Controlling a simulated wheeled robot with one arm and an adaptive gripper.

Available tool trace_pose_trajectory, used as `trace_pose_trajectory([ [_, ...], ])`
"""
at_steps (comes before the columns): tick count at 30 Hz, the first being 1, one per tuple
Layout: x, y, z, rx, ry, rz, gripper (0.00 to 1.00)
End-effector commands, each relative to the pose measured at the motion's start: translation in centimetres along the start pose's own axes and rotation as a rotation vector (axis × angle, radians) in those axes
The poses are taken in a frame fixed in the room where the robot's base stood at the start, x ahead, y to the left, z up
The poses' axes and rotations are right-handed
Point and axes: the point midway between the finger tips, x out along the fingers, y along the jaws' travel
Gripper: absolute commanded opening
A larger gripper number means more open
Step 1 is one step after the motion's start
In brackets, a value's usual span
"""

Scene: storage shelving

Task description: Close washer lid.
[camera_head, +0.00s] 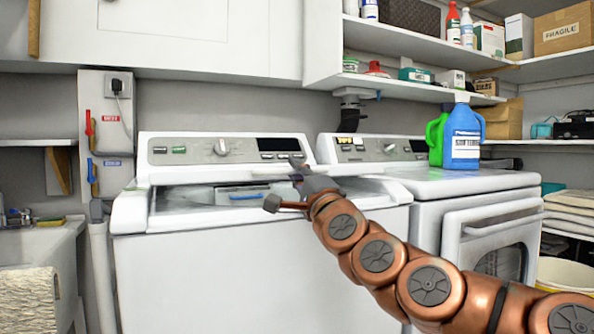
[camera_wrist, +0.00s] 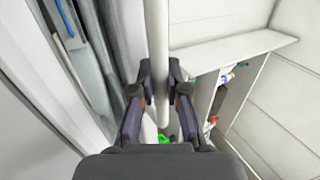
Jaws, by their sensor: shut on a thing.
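The white washer (camera_head: 240,270) stands at the centre-left in the head view, with its top opening partly visible. Its lid (camera_head: 220,175) shows as a thin, nearly edge-on white strip above the opening, below the control panel. The lid is raised off the opening; its exact angle is hard to tell. My gripper (camera_head: 287,186) is at the right part of the lid. In the wrist view my gripper (camera_wrist: 160,88) is shut with the white lid edge (camera_wrist: 157,35) between its two fingers.
A dryer (camera_head: 470,186) stands right of the washer, with a blue bottle (camera_head: 465,150) and a green bottle (camera_head: 436,140) on top. Loaded shelves (camera_head: 420,82) hang above. A sink (camera_head: 40,245) is at the left.

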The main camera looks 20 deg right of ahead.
Motion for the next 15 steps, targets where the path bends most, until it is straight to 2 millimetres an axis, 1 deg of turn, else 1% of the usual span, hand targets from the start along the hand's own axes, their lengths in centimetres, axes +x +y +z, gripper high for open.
trace_pose_trajectory([
  [2,0.02,-0.13,-0.23,0.002,0.006,-0.003,0.0],
  [3,0.02,-0.14,-0.25,0.002,0.006,-0.003,0.16],
  [10,0.02,-0.11,-0.2,0.002,0.005,-0.002,0.4],
  [15,0.01,-0.11,-0.21,0.001,0.005,-0.002,0.4],
])
